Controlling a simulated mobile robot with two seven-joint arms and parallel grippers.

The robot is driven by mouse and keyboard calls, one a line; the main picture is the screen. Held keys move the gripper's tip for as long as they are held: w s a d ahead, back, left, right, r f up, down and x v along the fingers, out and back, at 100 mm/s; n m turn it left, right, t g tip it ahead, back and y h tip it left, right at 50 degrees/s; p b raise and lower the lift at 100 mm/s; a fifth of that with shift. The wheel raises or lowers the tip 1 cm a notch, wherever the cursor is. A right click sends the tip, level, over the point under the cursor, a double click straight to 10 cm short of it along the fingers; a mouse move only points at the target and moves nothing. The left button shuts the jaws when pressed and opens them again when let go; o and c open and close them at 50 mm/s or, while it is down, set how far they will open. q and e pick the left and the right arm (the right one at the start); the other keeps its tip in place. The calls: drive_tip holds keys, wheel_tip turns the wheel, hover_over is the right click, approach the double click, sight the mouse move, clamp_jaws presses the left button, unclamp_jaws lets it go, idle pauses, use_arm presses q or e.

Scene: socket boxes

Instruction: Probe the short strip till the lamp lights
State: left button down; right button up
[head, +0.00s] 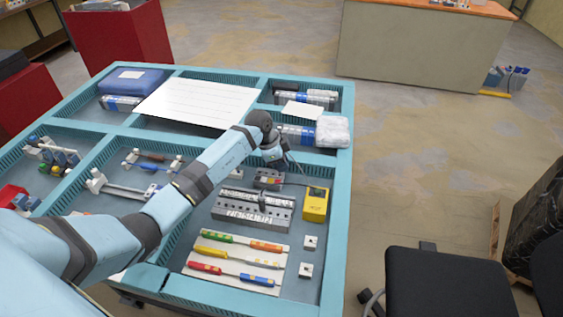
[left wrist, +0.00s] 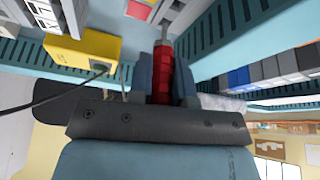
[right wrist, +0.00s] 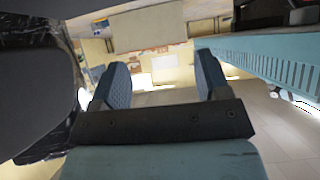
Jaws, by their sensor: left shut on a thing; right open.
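My left gripper (head: 283,161) is shut on a red-handled probe (left wrist: 163,75), whose thin metal tip points away from the jaws. It hangs above the back part of the socket area. A yellow tester box (head: 315,204) stands just right of the socket strips, and it also shows in the left wrist view (left wrist: 85,45) with a dark cable. A long grey socket strip (head: 252,214) lies in front of the gripper. A shorter dark block (head: 268,179) lies behind it, partly hidden by the arm. The lamp's state is too small to tell. My right gripper (right wrist: 160,85) is open and empty.
A white board (head: 235,262) with coloured handled tools lies at the front. Small square sockets (head: 306,270) sit beside it. A white sheet (head: 196,103) and a plastic-wrapped pack (head: 332,131) lie behind. Teal dividers (head: 340,170) edge the compartments. A black chair (head: 445,280) stands at the right.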

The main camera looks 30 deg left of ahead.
use_arm(q)
drive_tip(key=shift+f, duration=0.8)
drive_tip(key=c, duration=1)
unclamp_jaws()
